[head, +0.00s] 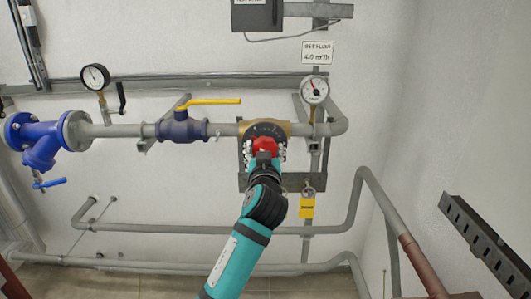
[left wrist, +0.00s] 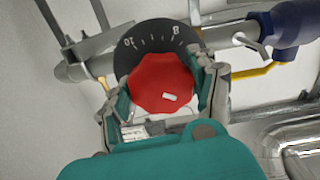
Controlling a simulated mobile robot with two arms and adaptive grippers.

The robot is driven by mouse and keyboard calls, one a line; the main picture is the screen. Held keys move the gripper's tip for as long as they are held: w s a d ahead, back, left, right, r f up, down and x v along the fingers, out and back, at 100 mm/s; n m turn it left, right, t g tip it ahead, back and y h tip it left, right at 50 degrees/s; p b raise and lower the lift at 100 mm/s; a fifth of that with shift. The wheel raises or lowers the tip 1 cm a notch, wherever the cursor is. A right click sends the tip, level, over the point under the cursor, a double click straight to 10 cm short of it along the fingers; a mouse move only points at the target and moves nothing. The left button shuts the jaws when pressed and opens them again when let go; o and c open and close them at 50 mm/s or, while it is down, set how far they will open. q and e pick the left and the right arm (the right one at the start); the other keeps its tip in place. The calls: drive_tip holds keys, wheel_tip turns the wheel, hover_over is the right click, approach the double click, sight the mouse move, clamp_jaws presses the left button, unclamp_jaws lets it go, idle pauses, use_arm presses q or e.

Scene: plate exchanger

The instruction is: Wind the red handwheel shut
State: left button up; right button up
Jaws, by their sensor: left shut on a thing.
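The red handwheel (head: 265,145) sits on a brass valve body (head: 283,127) in the grey pipe run, in the middle of the head view. My left gripper (head: 264,157) reaches up to it from below and is shut on it. In the left wrist view the red handwheel (left wrist: 161,84) is between the two fingers of my left gripper (left wrist: 160,92). A white mark shows on its face. Behind it is a black scale dial (left wrist: 150,40) with the numbers 10 and 8 visible. My right gripper is not in view.
A yellow-levered blue valve (head: 182,129) is left of the handwheel. A round gauge (head: 314,90) under a "SET FLOW 4.0 m³/h" sign (head: 317,52) is to the right. A yellow padlock (head: 307,208) hangs below right. Grey pipes (head: 200,228) run lower down.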

use_arm(q)
drive_tip(key=m+p, duration=0.1)
drive_tip(key=m, duration=0.2)
drive_tip(key=shift+m, duration=0.4)
drive_tip(key=m+p, duration=0.1)
drive_tip(key=m, duration=0.2)
drive_tip(key=shift+a+m, duration=0.1)
drive_tip(key=shift+m, duration=0.2)
drive_tip(key=m+p, duration=0.2)
drive_tip(key=m, duration=0.2)
drive_tip(key=shift+a+m, duration=0.1)
drive_tip(key=shift+m, duration=0.2)
drive_tip(key=m+p, duration=0.2)
drive_tip(key=m, duration=0.1)
drive_tip(key=shift+r+m, duration=0.1)
drive_tip(key=shift+m, duration=0.2)
drive_tip(key=m, duration=0.2)
drive_tip(key=shift+m, duration=0.4)
drive_tip(key=m, duration=0.3)
drive_tip(key=shift+m+p, duration=0.3)
drive_tip(key=m, duration=0.3)
drive_tip(key=shift+m, duration=2.1)
